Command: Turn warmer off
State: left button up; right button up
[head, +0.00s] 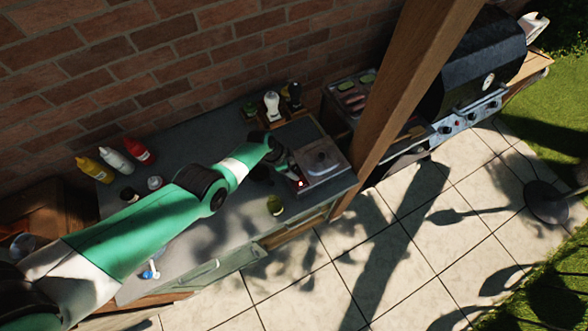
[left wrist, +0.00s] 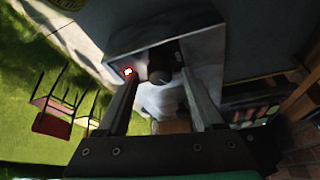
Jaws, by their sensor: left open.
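The warmer (head: 326,168) is a silvery box with a lid, near the right end of the grey counter. A small red light glows on its front in the head view, and it also shows in the left wrist view. The dark round knob (left wrist: 160,64) sits on the front face of the warmer (left wrist: 133,56), to the right of the light. My left gripper (head: 290,172) is open in front of that face. In the left wrist view its fingertips (left wrist: 158,76) lie on either side of the knob; I cannot tell whether they touch it. My right gripper is not in view.
Yellow, white and red bottles (head: 116,160) stand at the back left of the counter. A wooden post (head: 405,90) rises right of the warmer, with a grill (head: 470,75) beyond. A brick wall is behind.

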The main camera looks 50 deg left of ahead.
pick_arm(q)
jog(key=shift+c, duration=0.3)
grip_shut()
jog(key=shift+n, duration=0.4)
jog(key=shift+d+r+n+t+y+p, duration=0.1)
jog(key=shift+n+t+y+p, duration=0.25)
jog(key=shift+n+p, duration=0.45)
jog(key=n+y, duration=0.1)
jog(key=n, duration=0.1)
jog(key=shift+d+n+p, duration=0.1)
jog(key=shift+n+p, duration=0.2)
jog(key=shift+p, duration=0.05)
jog(key=n+y, duration=0.1)
jog(key=n, duration=0.1)
jog(key=shift+n, duration=0.4)
jog(key=shift+d+n+y+b, duration=0.1)
jog(key=shift+n+y+b, duration=0.55)
jog(key=shift+n, duration=1.25)
